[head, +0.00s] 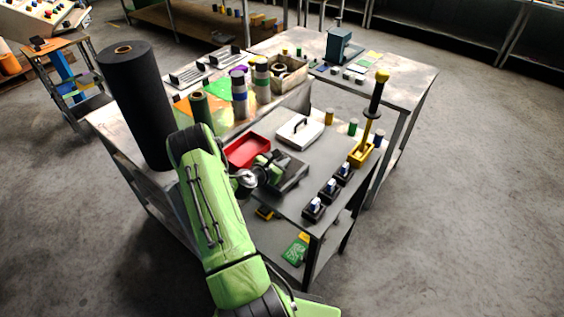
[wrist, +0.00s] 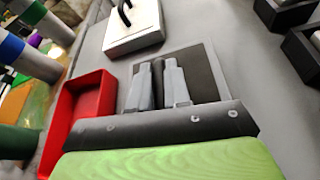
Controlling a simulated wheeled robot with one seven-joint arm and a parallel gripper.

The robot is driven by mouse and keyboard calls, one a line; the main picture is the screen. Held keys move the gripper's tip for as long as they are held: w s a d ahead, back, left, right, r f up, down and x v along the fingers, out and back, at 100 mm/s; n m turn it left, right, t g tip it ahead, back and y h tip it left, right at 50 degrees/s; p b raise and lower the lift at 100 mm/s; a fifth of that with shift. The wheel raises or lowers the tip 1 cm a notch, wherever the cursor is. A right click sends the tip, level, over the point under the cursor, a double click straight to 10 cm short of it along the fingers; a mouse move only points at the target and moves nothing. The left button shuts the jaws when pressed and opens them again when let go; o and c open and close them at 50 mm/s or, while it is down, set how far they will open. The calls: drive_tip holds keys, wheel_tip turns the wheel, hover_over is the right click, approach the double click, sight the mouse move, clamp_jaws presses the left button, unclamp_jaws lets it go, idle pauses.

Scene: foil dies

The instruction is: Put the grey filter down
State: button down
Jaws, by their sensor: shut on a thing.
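My gripper (wrist: 157,67) is shut on a narrow dark grey piece, which I take to be the grey filter (wrist: 158,86); the fingers hide its sides. A dark grey square pad (wrist: 207,72) shows just beyond and around the fingers in the wrist view. I cannot tell whether the filter touches it. In the head view my gripper (head: 268,165) is low over the bench, at the left side of the dark pad (head: 292,178). There the filter is too small and covered to make out.
A red tray (head: 248,149) lies close to the left. A white box with a black handle (head: 299,130) stands behind. Small black holders (head: 328,190) line the right edge, with a yellow-handled tool (head: 375,105) beyond. A tall black roll (head: 135,105) stands left.

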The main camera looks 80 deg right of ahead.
drive_tip(key=c, duration=1.1)
unclamp_jaws()
drive_tip(key=shift+f, duration=0.1)
